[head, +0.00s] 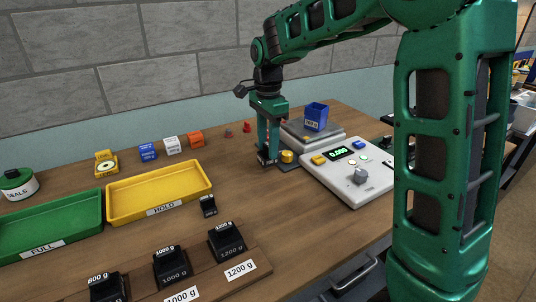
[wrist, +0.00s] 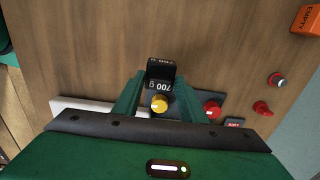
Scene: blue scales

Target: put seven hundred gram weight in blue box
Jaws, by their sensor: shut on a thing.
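My gripper (head: 268,158) is down close to the table, left of the scales. It is shut on a black weight, whose "700 g" label (wrist: 160,84) reads upside down between the fingers in the wrist view. In the head view the held weight is mostly hidden by the fingers. A blue open-topped box (head: 316,117) with a small label stands on the pan of the scales (head: 298,132), to the right of and behind my gripper. Another blue block or box (head: 148,150) stands at the back left.
A yellow knob (head: 287,156) is close to my gripper. A white control panel (head: 345,180) with a green display stands right. A yellow HOLD tray (head: 190,199), a green FULL tray (head: 60,243), a small black weight (head: 208,205) and several larger labelled weights are left and front.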

